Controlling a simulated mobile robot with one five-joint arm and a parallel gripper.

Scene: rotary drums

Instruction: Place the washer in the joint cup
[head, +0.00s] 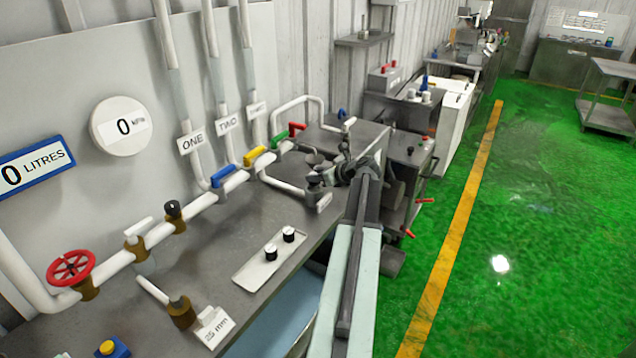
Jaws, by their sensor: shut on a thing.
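My gripper (322,174) is at the far right part of the grey bench, with its dark fingers pointing left. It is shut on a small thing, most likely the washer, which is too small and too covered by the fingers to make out. A short upright pipe fitting (316,194) stands just below the fingertips. It looks like the joint cup, but its open top is hidden by my gripper. I cannot tell whether the fingers touch it or are just above it.
A red handwheel (71,267) is at left.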

